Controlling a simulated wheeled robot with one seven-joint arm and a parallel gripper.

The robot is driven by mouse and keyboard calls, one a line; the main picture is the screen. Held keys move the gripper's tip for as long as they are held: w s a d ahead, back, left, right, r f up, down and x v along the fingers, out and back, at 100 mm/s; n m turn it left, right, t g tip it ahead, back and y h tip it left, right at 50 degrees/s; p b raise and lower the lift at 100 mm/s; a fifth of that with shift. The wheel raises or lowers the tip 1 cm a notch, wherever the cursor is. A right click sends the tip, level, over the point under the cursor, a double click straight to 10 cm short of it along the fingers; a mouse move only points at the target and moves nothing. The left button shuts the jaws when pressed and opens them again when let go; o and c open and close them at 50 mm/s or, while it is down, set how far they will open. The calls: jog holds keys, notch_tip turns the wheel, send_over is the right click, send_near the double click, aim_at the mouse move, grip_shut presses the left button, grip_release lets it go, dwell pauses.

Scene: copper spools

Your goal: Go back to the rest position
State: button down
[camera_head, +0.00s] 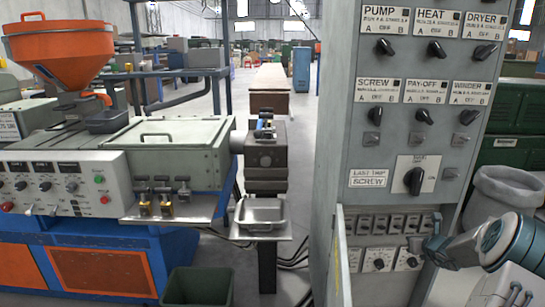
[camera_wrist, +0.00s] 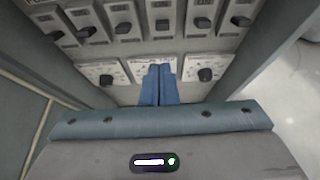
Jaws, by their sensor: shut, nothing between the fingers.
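My gripper (camera_wrist: 158,82) is shut and empty. In the wrist view its blue fingers meet in front of the lower dials of the control cabinet. In the head view my gripper (camera_head: 432,245) is at the lower right, close to the cabinet's lower recess. The grey control cabinet (camera_head: 340,110) carries labelled knobs for pump, heat, dryer, screw, pay-off and winder, with a larger main knob (camera_head: 414,180) below. Its lower recess holds a row of small switches (camera_head: 381,223) and several white dials (camera_head: 378,259). I cannot tell whether the fingers touch the panel.
An open cabinet door (camera_head: 340,262) stands left of the recess. A grey bin (camera_head: 503,195) is at the right. The extruder (camera_head: 150,160) with an orange hopper (camera_head: 55,45) fills the left, with a green bin (camera_head: 198,287) on the floor. An aisle runs behind.

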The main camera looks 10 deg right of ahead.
jog(key=a+r+n+g+y+p, duration=0.1)
jog(key=a+r+n+y+p, duration=0.1)
jog(key=a+r+n, duration=0.65)
jog(key=a+r+n+g+y+p, duration=0.1)
jog(key=a+r+n+y+p, duration=0.3)
jog(key=a, duration=0.7)
jog(key=s+a+r+n+g+p, duration=0.1)
jog(key=s+a+r+n, duration=0.25)
jog(key=a, duration=0.25)
jog(key=s+a+r+n+g+p, duration=0.1)
jog(key=s+a+r+n, duration=0.2)
jog(key=a+r, duration=0.25)
jog(key=s+a+r+n+g+h+p, duration=0.1)
jog(key=s+a+r+n+g+p, duration=0.4)
jog(key=s+a+n, duration=0.65)
jog(key=s+d+r+n+h+p, duration=0.1)
jog(key=s+r+n+p, duration=0.1)
jog(key=s, duration=0.6)
jog(key=s+r+n+h+p, duration=0.2)
jog(key=s+n, duration=0.2)
jog(key=s, duration=0.3)
jog(key=shift+s+d+r+h, duration=0.2)
jog(key=shift+s+d+h, duration=0.1)
jog(key=shift+s+d, duration=0.1)
jog(key=shift+n, duration=0.25)
